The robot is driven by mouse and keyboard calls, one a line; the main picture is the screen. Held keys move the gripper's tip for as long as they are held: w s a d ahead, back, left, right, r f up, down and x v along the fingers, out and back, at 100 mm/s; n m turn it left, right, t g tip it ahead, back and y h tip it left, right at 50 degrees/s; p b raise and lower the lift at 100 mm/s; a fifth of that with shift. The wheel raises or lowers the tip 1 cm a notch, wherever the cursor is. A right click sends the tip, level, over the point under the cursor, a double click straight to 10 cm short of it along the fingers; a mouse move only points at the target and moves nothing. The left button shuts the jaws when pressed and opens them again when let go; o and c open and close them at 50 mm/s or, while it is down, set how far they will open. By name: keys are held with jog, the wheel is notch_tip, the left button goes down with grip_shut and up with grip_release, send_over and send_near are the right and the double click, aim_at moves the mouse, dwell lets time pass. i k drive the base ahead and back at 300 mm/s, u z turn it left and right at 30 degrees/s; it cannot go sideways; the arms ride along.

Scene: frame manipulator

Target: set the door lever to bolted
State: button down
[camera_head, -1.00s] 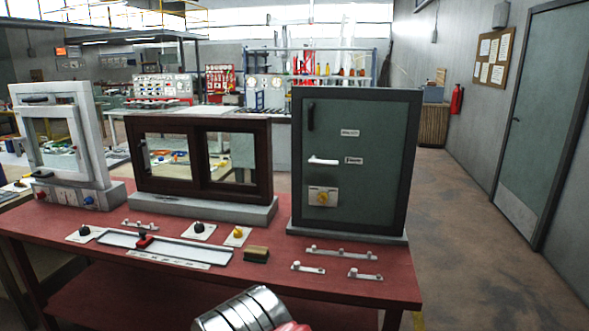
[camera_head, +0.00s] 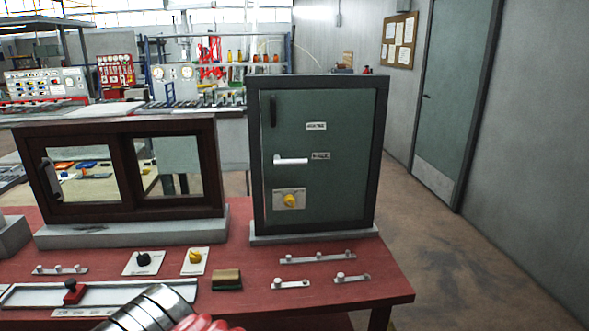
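The door lever (camera_head: 291,160) is a white handle on the green door (camera_head: 335,195) of a dark-framed cabinet at the right of the red table. It lies about horizontal, pointing right toward a small label (camera_head: 320,155) too small to read. Another label (camera_head: 316,126) sits above it. The door looks shut. A part of my arm, silver and red, shows at the bottom centre, well below and in front of the cabinet. The fingers of my gripper are not in view.
A yellow knob (camera_head: 290,200) sits below the lever and a dark vertical handle (camera_head: 272,111) above it. A brown sliding-window frame (camera_head: 118,170) stands left of the cabinet. Small latches (camera_head: 318,257), a brown block (camera_head: 227,280) and a red-knob slider (camera_head: 73,291) occupy the red tabletop (camera_head: 375,272).

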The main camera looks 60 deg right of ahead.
aim_at(278, 163)
jog(key=z, duration=0.6)
jog(key=i, duration=0.85)
jog(key=z, duration=0.65)
